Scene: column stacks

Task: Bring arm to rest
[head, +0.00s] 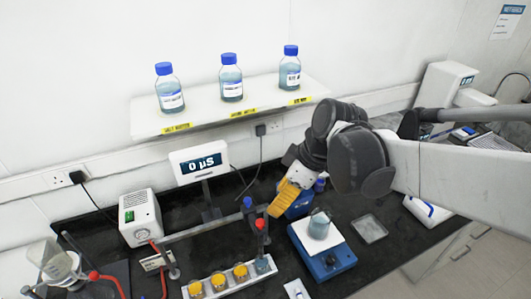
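My arm reaches in from the right, across the bench. My gripper (279,208) is at its end, a yellow ribbed part pointing down and left over the black bench (385,262). The arm's dark joints and white wrist part are above it. A blue object (296,208) is just behind and beside the gripper; I cannot tell whether they touch. The fingertips are too small to show whether they are open or hold anything.
A blue scale (325,262) with a beaker (319,226) stands right of the gripper. A rack (236,280) with yellow-topped vials is below left. A red-tipped stand (262,226) is close left. A shelf (222,118) bears three blue-capped bottles. A display (198,162) stands behind.

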